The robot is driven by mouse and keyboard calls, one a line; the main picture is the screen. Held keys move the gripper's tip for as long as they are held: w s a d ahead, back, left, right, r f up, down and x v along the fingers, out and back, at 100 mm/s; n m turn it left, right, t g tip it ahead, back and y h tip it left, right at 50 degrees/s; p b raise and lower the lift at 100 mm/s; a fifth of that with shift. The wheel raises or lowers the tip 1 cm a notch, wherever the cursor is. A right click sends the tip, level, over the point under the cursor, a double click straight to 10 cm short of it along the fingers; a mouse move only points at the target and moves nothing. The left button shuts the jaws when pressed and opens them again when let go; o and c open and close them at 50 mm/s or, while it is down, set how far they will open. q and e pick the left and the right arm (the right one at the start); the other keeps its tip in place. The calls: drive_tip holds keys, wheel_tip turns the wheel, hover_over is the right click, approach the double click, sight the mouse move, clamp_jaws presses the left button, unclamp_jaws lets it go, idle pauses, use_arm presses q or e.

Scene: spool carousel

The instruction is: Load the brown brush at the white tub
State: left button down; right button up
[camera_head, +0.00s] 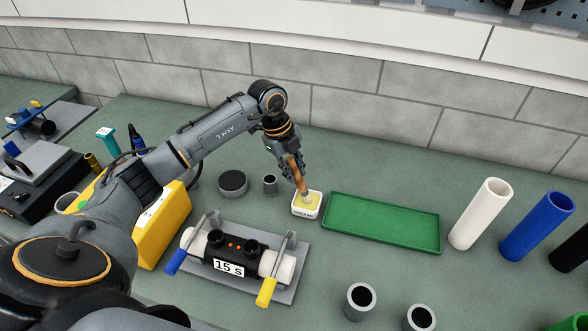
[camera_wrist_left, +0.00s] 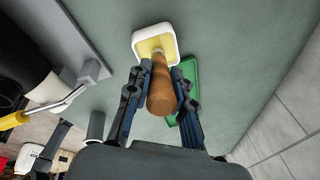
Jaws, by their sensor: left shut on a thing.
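The brown brush (camera_head: 301,179) has a thick brown handle, and it also shows in the left wrist view (camera_wrist_left: 162,95). My left gripper (camera_head: 296,168) is shut on the handle; its fingers are on both sides of it in the left wrist view (camera_wrist_left: 160,88). The brush points down, slightly tilted, with its lower end in the white tub (camera_head: 307,210). The tub is small, holds yellow stuff and has a label on its front; it also shows in the left wrist view (camera_wrist_left: 140,38). The bristle tip is hidden in or against the yellow stuff. My right gripper is not in view.
A green tray (camera_head: 382,222) lies just right of the tub. A fixture labelled 15 S (camera_head: 230,267) with blue and yellow handles stands in front. White (camera_head: 482,213) and blue (camera_head: 537,226) tubes stand at right. A dark round puck (camera_head: 233,183) and a small grey cup (camera_head: 270,184) are left of the tub.

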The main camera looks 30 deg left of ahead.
sight(294, 160)
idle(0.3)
use_arm(q)
drive_tip(key=shift+r+p, duration=2.7)
drive_tip(key=shift+r, duration=0.8)
